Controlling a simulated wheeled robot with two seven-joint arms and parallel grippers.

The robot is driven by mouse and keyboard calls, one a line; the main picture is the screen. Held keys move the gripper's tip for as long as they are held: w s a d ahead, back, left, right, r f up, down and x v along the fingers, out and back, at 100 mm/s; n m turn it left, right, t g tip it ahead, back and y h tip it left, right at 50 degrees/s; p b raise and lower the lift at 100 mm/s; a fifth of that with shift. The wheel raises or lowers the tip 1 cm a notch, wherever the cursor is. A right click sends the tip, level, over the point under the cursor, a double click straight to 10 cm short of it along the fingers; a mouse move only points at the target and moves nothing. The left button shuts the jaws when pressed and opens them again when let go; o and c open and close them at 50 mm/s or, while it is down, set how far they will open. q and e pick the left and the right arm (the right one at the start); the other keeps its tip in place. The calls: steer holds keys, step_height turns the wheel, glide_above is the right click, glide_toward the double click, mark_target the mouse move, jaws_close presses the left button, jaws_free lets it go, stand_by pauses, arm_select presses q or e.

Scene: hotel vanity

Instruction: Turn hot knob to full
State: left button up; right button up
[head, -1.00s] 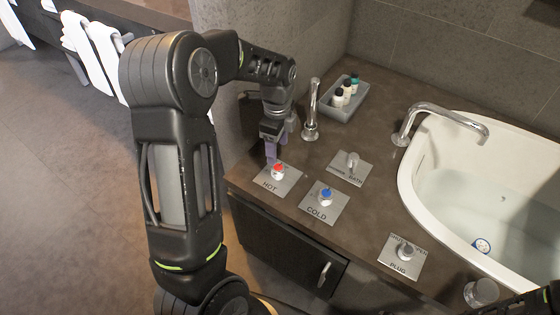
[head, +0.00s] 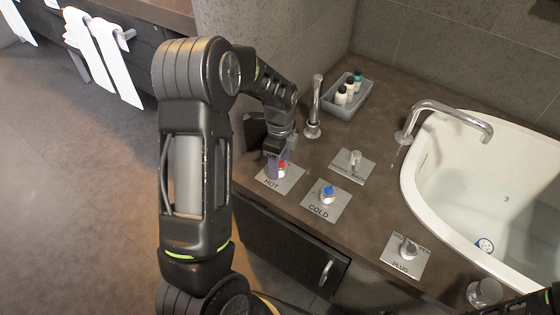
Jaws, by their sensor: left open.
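The hot knob (head: 281,170) has a red top and stands on a square metal plate marked HOT (head: 290,183) near the counter's front left corner. My left gripper (head: 276,167) points down at the knob, with its purple-grey fingers beside and partly in front of it. It is open, and I cannot tell whether the fingers touch the knob. The fingers hide part of the knob and plate. My right arm shows only as a dark piece at the bottom right edge, with its gripper out of view.
The blue-topped cold knob (head: 327,193) is close by to the right. Behind stand the shower/bath knob (head: 354,158), an upright metal handle (head: 314,105) and a tray of bottles (head: 366,100). The plug knob (head: 408,249), faucet (head: 450,112) and tub (head: 412,195) lie right.

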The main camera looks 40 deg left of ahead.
arm_select(q)
steer(key=shift+c, duration=0.4)
jaws_close()
steer(key=shift+n, duration=0.5)
steer(key=n, duration=0.4)
steer(key=shift+p, duration=0.3)
steer(key=n, duration=0.4)
steer(key=shift+n, duration=0.4)
steer(key=n+p, duration=0.1)
steer(key=n, duration=0.3)
steer(key=shift+n+p, duration=0.35)
steer(key=shift+n, duration=1.85)
